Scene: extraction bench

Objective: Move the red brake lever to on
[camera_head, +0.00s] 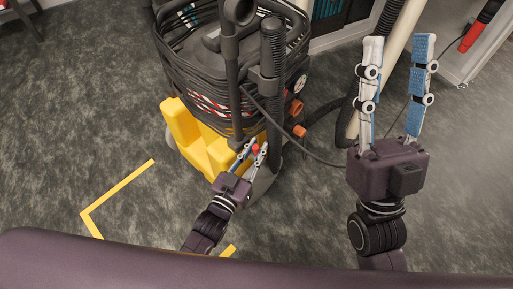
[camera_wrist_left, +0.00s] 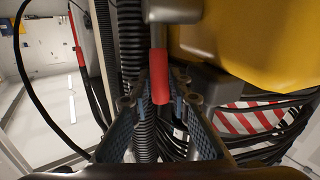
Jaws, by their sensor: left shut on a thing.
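The red brake lever (camera_wrist_left: 159,78) is a short red bar low on the extractor, by its yellow base. In the left wrist view it stands between the two blue-padded fingers of my left gripper (camera_wrist_left: 160,110). In the head view only a small red bit of the lever (camera_head: 255,149) shows between the fingertips. My left gripper (camera_head: 251,151) is shut on the lever. My right gripper (camera_head: 396,48) is raised on the right, fingers apart, with nothing between them. Whether the lever is at on or off cannot be told.
The black extractor (camera_head: 232,75) with its coiled cables stands on a yellow base (camera_head: 190,133). A black hose (camera_head: 335,112) runs to its right. A yellow floor line (camera_head: 118,187) lies at left. Grey floor (camera_head: 85,95) is clear at left.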

